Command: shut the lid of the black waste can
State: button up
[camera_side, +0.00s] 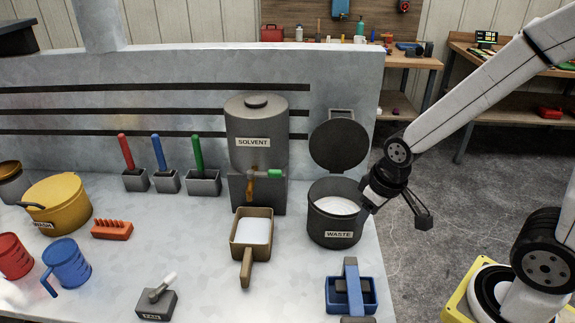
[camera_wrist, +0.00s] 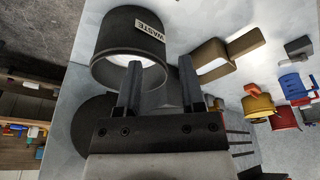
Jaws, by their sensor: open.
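The black waste can (camera_side: 334,228) stands at the right end of the bench, labelled WASTE, with pale contents showing inside. Its round lid (camera_side: 339,146) is open, tilted up behind the can's mouth, with a handle loop at its top edge. In the wrist view my gripper's two fingers (camera_wrist: 160,76) are apart. The can (camera_wrist: 122,38) shows beyond them, and the dark lid (camera_wrist: 80,118) is partly hidden by the gripper body.
The grey solvent drum (camera_side: 256,130) with its tap stands left of the lid. A tan scoop (camera_side: 251,255) lies left of the can, and a blue holder (camera_side: 365,302) sits in front. The bench wall (camera_side: 345,88) rises behind the lid.

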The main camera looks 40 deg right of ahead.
jog(key=w+d+r+n+g, duration=0.1)
jog(key=w+d+r+n, duration=0.3)
jog(key=w+d+r, duration=0.4)
jog(key=w+d+r+n, duration=0.4)
jog(key=w+d+r, duration=0.4)
jog(key=w, duration=0.6)
notch_tip(320, 180, up, 3)
jog(key=shift+w+d+f+n+g+h, duration=0.15)
jog(key=shift+f+n+g+h, duration=0.05)
jog(key=shift+n+g+h, duration=0.2)
jog(key=shift+f, duration=0.15)
jog(key=shift+w+d+f, duration=0.15)
jog(key=shift+f, duration=1.75)
jog(key=shift+w+d+f, duration=0.1)
jog(key=shift+d+f, duration=0.05)
jog(key=shift+f, duration=1.7)
grip_shut()
jog(key=shift+r, duration=0.1)
